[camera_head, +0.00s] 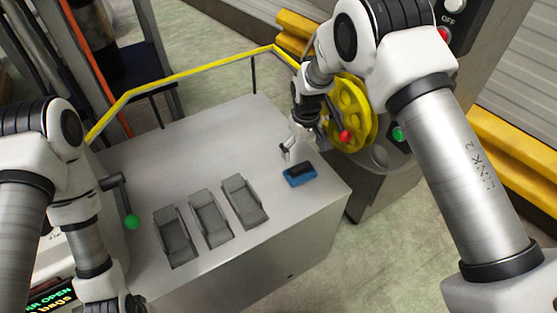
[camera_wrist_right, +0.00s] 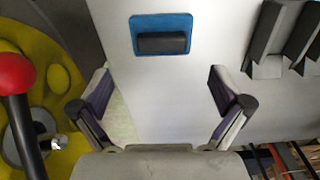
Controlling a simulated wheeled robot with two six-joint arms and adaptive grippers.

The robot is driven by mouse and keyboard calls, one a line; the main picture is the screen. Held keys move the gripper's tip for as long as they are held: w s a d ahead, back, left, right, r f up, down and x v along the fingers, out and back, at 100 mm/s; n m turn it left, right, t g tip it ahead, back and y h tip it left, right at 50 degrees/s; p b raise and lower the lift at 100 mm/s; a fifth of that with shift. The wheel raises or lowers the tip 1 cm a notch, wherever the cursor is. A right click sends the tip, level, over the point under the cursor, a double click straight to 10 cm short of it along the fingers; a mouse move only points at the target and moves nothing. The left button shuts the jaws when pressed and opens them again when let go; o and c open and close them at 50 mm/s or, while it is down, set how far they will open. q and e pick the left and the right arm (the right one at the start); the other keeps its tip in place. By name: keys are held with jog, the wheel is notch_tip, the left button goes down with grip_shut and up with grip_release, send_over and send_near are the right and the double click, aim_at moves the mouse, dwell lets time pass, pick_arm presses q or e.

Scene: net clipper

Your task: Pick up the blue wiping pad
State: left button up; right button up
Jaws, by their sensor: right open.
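The blue wiping pad (camera_head: 299,175) with a dark grip on top lies flat on the grey table (camera_head: 210,150), near its right edge. The pad also shows at the top middle of the right wrist view (camera_wrist_right: 161,21). My right gripper (camera_head: 290,149) is just behind the pad in the head view, above the table and apart from it. In the right wrist view my right gripper (camera_wrist_right: 160,82) has its two fingers spread wide with nothing between them. My left arm comes in at the left and runs out of the bottom edge; its gripper does not show.
A yellow wheel (camera_head: 352,112) and a lever with a red knob (camera_head: 345,137) are close to my right wrist. Several grey holders (camera_head: 210,218) stand on the table. A green-knobbed lever (camera_head: 131,222) is at the left. A yellow rail (camera_head: 180,73) runs behind.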

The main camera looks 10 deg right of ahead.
aim_at(301, 167)
jog(key=shift+s+a+f, duration=0.1)
jog(key=shift+f, duration=0.3)
notch_tip(301, 167, down, 7)
jog(key=shift+r+p, duration=0.1)
jog(key=shift+p, duration=0.65)
jog(key=c, duration=1.2)
